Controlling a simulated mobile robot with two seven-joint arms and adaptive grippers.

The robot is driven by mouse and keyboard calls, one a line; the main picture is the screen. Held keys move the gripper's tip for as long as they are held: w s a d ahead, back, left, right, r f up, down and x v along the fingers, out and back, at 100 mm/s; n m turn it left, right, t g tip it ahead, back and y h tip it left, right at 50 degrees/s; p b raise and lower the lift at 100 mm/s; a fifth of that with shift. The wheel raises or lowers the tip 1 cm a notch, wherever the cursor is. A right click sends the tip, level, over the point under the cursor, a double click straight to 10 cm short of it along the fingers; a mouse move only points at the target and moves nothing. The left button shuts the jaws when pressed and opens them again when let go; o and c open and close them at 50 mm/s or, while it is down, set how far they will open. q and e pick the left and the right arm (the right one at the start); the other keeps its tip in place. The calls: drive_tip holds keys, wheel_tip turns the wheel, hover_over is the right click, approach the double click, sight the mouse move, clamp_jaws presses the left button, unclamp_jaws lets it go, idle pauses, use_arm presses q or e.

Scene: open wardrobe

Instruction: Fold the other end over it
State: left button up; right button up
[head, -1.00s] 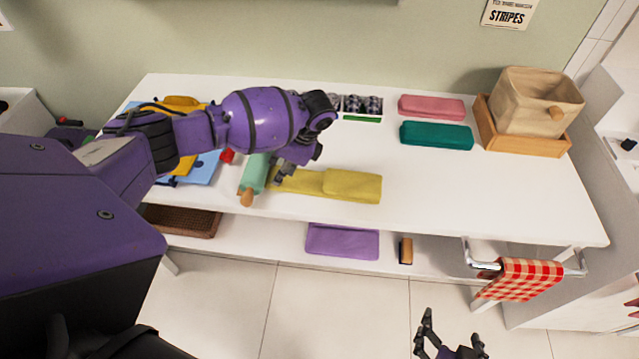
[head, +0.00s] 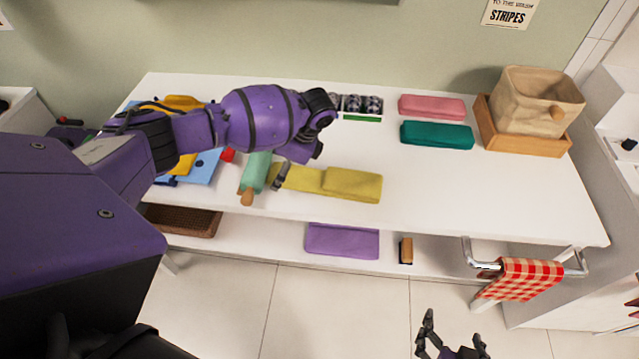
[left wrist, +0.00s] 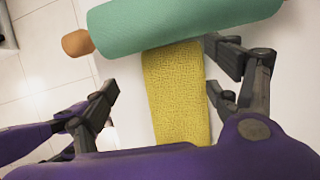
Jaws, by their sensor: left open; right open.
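The yellow towel (head: 305,180) lies lengthwise on the white table. Its right part (head: 352,184) is thicker, folded over on itself; its left part is a single flat layer. My left gripper (head: 281,174) is open and low at the towel's left end. In the left wrist view, its open fingers (left wrist: 160,86) are on either side of the yellow strip (left wrist: 177,95), with nothing held between them. The towel's far left edge is hidden there by a mint-green roll. My right gripper (head: 452,340) is open and empty, below the table's front edge.
The mint-green roll (head: 256,172) with a wooden end lies close against the towel's left end. A checkered towel (head: 528,280) hangs at right. The table's right front is clear.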

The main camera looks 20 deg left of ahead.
use_arm(q)
wheel_tip(320, 180, up, 4)
drive_tip(key=shift+f, duration=0.15)
drive_tip(key=shift+r, duration=2.55)
